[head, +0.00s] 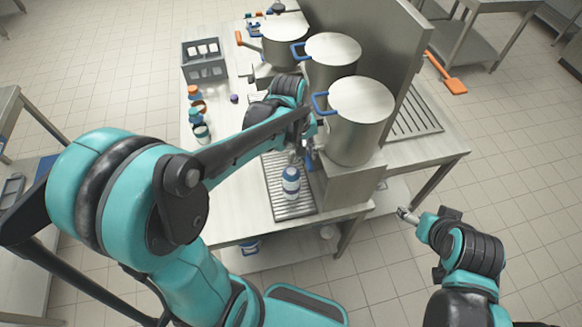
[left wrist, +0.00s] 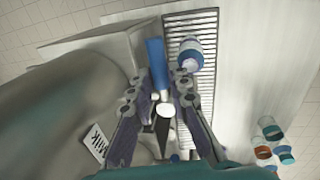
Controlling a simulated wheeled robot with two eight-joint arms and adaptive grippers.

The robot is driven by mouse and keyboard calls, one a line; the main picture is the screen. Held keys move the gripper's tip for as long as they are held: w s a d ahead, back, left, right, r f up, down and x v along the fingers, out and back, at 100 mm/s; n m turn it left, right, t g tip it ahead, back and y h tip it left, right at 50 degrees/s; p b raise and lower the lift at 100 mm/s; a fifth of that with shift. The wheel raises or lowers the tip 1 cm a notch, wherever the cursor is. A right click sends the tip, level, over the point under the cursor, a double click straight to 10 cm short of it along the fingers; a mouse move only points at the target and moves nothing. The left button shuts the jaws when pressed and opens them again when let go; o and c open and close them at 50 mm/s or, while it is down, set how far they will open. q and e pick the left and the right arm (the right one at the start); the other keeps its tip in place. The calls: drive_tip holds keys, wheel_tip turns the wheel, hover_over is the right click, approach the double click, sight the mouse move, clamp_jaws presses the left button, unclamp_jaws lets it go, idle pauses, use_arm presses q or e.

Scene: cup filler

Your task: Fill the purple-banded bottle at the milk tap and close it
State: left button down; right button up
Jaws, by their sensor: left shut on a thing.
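The bottle (head: 291,182) with a bluish-purple band stands upright on the slatted drip grate (head: 274,186), below the front of a large steel pot. It also shows in the left wrist view (left wrist: 190,55), just beyond one fingertip; I cannot tell whether it holds milk. My left gripper (head: 303,143) is at the tap, above and behind the bottle. A small purple cap (head: 234,99) lies on the table. My right gripper (head: 408,215) is off the table's right.
Three steel pots stand in a row; the nearest (head: 358,120) is beside my left gripper. Several small bottles (head: 201,132) line the table's left side, with a grey crate (head: 204,62) behind them. The table front (head: 235,210) is clear.

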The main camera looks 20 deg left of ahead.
use_arm(q)
drive_tip(key=shift+w+d, duration=0.1)
drive_tip(key=shift+d, duration=0.05)
drive_tip(key=c, duration=1.5)
unclamp_jaws()
drive_tip(key=shift+c, duration=0.2)
drive_tip(key=shift+o, duration=1)
drive_tip(key=shift+w+d, duration=0.1)
drive_tip(key=shift+d, duration=0.05)
drive_tip(key=shift+r, duration=0.25)
wheel_tip(320, 180, up, 11)
drive_tip(key=s+a, duration=0.1)
drive_tip(key=shift+s+a+r, duration=0.15)
drive_tip(key=shift+s+a, duration=0.1)
drive_tip(key=shift+a, duration=0.15)
